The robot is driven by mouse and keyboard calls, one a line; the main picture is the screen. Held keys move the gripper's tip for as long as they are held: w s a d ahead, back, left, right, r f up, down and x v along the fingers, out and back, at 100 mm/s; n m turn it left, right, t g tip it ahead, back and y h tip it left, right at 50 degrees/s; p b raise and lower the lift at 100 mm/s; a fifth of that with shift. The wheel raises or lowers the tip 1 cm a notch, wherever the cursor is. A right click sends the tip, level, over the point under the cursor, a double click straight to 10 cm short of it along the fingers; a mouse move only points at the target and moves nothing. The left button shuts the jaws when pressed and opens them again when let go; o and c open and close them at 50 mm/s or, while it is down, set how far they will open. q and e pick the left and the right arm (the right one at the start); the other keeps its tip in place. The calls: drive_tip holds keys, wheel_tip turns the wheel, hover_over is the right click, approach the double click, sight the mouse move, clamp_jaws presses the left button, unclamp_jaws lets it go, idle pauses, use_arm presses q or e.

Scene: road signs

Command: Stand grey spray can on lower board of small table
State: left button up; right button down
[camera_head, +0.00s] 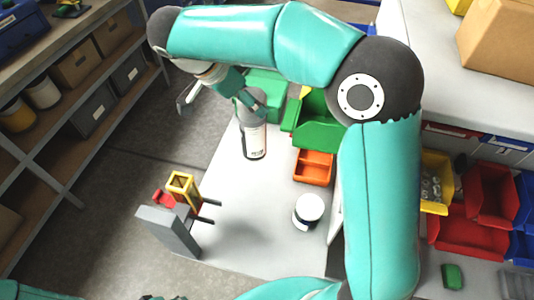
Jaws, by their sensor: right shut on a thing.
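The grey spray can (254,141) is upright, with a pale label on its side and its top partly hidden by my right gripper (252,103). The gripper is shut on the can's upper end, reaching down from the bent right arm. The can is over the far part of a pale grey-white board (240,205); I cannot tell whether its base touches it. I cannot tell whether this board is the small table's lower one. My left gripper is not in view.
Shelves (75,110) stand left. The board's middle is clear.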

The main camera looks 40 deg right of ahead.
hover_over(256, 153)
drive_tip(key=w+d, duration=0.1)
drive_tip(key=w, duration=0.2)
wheel_tip(256, 153, down, 5)
drive_tip(key=shift+f, duration=0.15)
drive_tip(key=f+b, duration=0.1)
drive_tip(key=f, duration=0.2)
drive_tip(key=f+b, duration=0.1)
drive_tip(key=f, duration=0.1)
drive_tip(key=f+b, duration=0.1)
drive_tip(key=f, duration=0.2)
drive_tip(key=shift+s+d+f, duration=0.1)
drive_tip(key=shift+d+f, duration=0.2)
drive_tip(key=shift+d, duration=0.1)
wheel_tip(256, 153, down, 6)
drive_tip(key=b, duration=0.2)
drive_tip(key=shift+r+b, duration=0.15)
drive_tip(key=shift+b, duration=0.15)
drive_tip(key=shift+a+r, duration=0.1)
drive_tip(key=shift+c, duration=0.8)
unclamp_jaws()
